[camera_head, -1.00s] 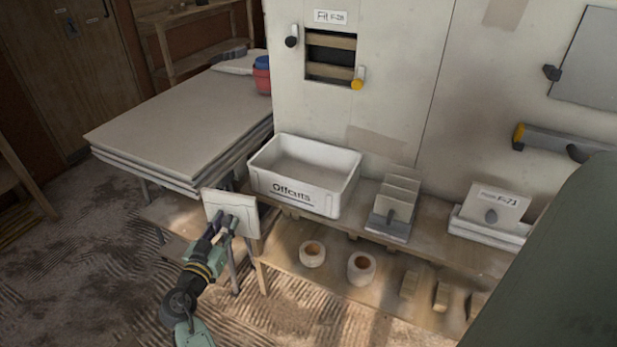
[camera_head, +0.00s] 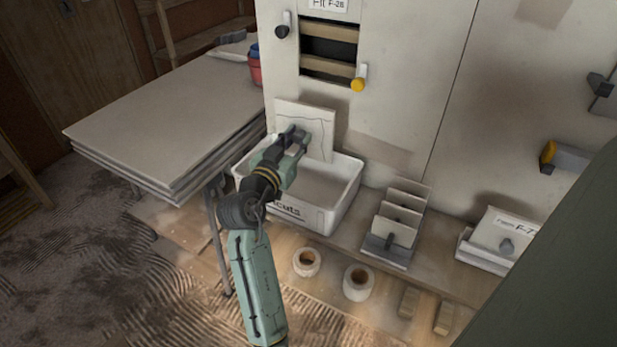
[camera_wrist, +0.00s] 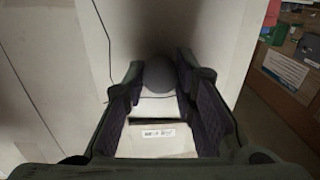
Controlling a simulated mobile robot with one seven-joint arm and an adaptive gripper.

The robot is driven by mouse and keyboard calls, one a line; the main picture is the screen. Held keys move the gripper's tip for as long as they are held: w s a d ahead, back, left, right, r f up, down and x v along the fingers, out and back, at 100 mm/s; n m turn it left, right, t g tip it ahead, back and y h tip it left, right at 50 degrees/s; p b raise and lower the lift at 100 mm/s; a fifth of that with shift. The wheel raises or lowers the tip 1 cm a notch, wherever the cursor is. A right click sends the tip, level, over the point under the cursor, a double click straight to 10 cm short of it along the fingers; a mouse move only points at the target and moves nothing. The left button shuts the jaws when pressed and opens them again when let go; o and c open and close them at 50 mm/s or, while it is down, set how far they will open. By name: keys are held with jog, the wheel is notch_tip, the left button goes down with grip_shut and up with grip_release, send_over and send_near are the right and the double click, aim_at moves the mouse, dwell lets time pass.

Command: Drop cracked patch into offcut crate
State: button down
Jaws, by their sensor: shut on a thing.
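The cracked patch (camera_head: 318,117) is a pale square panel with a thin dark crack line across its face. My gripper (camera_head: 298,137) is shut on its grey knob and holds it upright above the offcut crate, near the wall side. The offcut crate (camera_head: 346,204) is a white open-topped box on the low shelf; my arm hides part of its front lettering. In the wrist view, the fingers of my gripper (camera_wrist: 160,67) sit on both sides of the round grey knob (camera_wrist: 160,78), with the pale patch (camera_wrist: 118,35) behind it.
A stack of boards (camera_head: 165,118) lies on a table to the left of the crate. A slotted rack (camera_head: 392,238) of pale panels stands right of the crate. The wall has an opening (camera_head: 329,47) with a yellow-ended latch (camera_head: 358,84) above the crate.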

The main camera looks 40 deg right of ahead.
jog(key=shift+f+b, duration=2)
jog(key=shift+f, duration=0.95)
jog(key=c, duration=1.2)
grip_release()
jog(key=shift+c, duration=0.2)
jog(key=shift+a, duration=0.1)
jog(key=v, duration=1.2)
